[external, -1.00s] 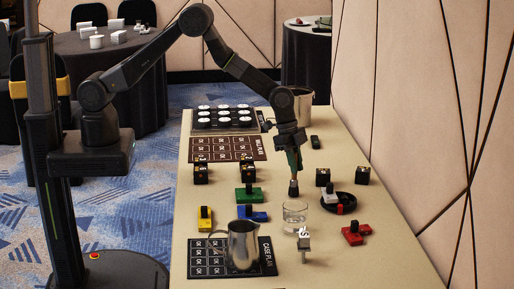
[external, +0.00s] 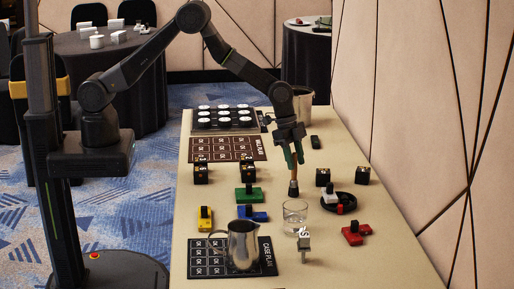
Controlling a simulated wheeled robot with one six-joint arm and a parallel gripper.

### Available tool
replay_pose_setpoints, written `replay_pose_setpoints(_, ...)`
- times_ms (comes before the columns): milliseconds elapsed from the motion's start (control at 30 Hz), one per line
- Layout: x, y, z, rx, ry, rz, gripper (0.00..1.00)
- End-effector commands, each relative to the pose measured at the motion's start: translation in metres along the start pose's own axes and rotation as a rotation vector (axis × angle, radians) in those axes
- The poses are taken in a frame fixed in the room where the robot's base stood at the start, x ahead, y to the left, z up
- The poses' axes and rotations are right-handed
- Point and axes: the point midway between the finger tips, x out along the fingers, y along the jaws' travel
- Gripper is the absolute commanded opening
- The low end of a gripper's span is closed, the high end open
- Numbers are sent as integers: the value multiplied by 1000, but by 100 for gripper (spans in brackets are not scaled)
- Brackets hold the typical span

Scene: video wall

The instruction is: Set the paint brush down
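The paint brush (external: 294,186) stands upright, its dark head down and its light handle up between my fingers. It is just behind the clear glass (external: 294,212) in the picture. I cannot tell whether its head touches the table. My gripper (external: 294,163) points down around the upper handle. Its fingers are spread apart, and the handle's top is partly hidden by them.
The long table (external: 330,265) holds a steel pitcher (external: 243,245), black cubes (external: 201,173), a dark round dish (external: 338,203), and green (external: 249,198), yellow (external: 205,218), blue and red (external: 355,234) blocks.

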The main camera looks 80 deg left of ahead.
Motion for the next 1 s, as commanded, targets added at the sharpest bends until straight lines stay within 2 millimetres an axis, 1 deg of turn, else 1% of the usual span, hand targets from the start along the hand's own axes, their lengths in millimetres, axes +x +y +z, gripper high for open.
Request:
replay_pose_setpoints(300,-62,0,0,0,2,-2,38)
replay_pose_setpoints(500,-91,0,0,-1,1,-1,38)
replay_pose_setpoints(600,-100,0,0,-1,0,0,38)
replay_pose_setpoints(700,-103,0,1,-1,0,0,38)
replay_pose_setpoints(1000,-104,0,1,0,0,0,38)
